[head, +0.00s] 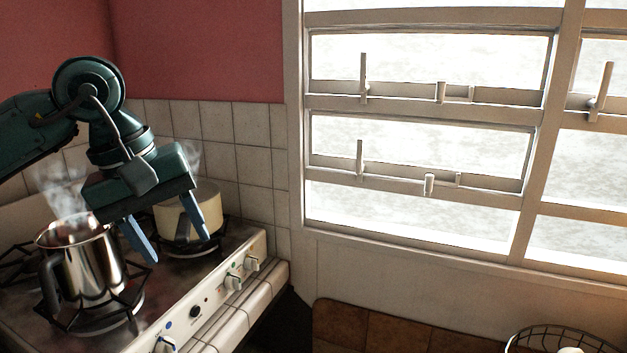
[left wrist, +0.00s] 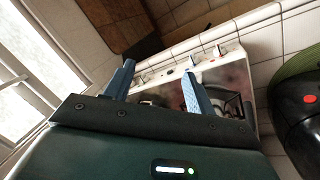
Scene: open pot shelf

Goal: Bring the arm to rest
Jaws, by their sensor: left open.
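My left arm comes in from the left in the head view, and its gripper (head: 172,243) hangs over the stove (head: 180,290). Its two blue fingers are spread apart with nothing between them. The gripper is above and beside a steaming steel pot (head: 92,268) with a dark handle, and in front of a cream pot (head: 207,205) on the back burner, partly hiding it. In the left wrist view the open blue fingers (left wrist: 159,85) also show empty, with the stove's white front panel (left wrist: 205,62) beyond them. My right gripper is not in view.
A window with pale frames (head: 420,200) fills the right side. A wire basket (head: 562,340) stands at the bottom right, by a brown tiled surface (head: 380,330). Stove knobs (head: 233,282) line the front panel. A dark round object with a red spot (left wrist: 309,128) shows in the left wrist view.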

